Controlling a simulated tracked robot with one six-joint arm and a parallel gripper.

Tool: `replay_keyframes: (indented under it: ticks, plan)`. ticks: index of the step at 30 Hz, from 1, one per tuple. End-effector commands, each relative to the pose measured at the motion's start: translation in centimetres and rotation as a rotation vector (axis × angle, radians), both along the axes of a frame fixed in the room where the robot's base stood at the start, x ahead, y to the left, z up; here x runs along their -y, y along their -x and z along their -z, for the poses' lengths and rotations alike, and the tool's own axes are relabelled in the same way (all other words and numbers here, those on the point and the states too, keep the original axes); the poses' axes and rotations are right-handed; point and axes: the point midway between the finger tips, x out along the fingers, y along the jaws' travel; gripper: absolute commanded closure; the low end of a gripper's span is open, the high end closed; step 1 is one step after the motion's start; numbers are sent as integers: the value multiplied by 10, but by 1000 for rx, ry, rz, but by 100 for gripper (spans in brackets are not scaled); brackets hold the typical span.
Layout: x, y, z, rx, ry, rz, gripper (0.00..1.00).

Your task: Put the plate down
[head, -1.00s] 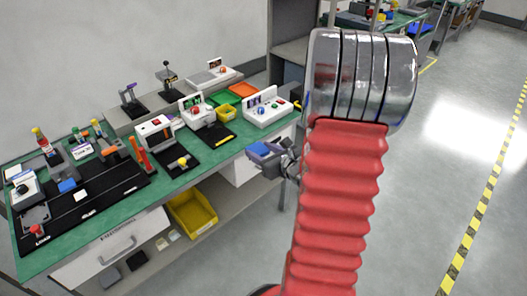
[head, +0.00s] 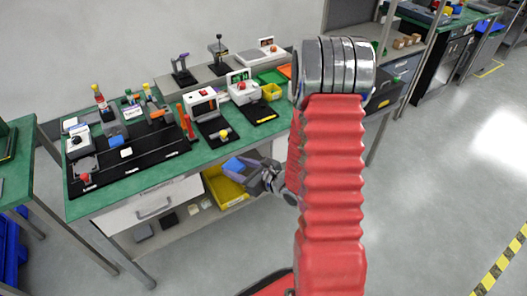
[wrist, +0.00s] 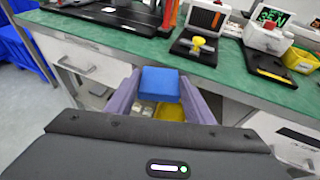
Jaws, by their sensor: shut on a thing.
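The plate is a small blue block-like piece (wrist: 160,82), held between the two purple fingers of my gripper (wrist: 159,98) in the wrist view. In the head view, the blue plate (head: 233,164) is at the tip of my gripper (head: 243,172), in front of the bench's front edge and over the yellow bin below. My gripper is shut on it, off the green bench top (head: 182,165). My red arm and silver joint hide part of the bench's right end.
The bench holds a black mat (head: 140,165) with several fixtures at left and white instruments (head: 201,101) farther right. A yellow bin (head: 222,192) is on the lower shelf, beside a white drawer (head: 152,205). Bare green strip runs along the bench front. Another table stands at far left.

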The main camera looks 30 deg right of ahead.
Motion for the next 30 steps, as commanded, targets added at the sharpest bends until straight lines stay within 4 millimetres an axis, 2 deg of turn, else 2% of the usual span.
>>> replay_keyframes:
  ticks: [1, 3, 6, 9, 13, 30]
  plan:
    - [-21, 0, 10, -5, -4, -36, 78]
    - [-44, 2, 21, -5, -3, -78, 78]
    - [-70, 5, 33, -4, 0, -122, 78]
    - [-85, 7, 40, -1, 2, -150, 78]
    - [-92, 8, 44, 0, 4, -162, 78]
    - [-89, 8, 43, 0, 5, -158, 78]
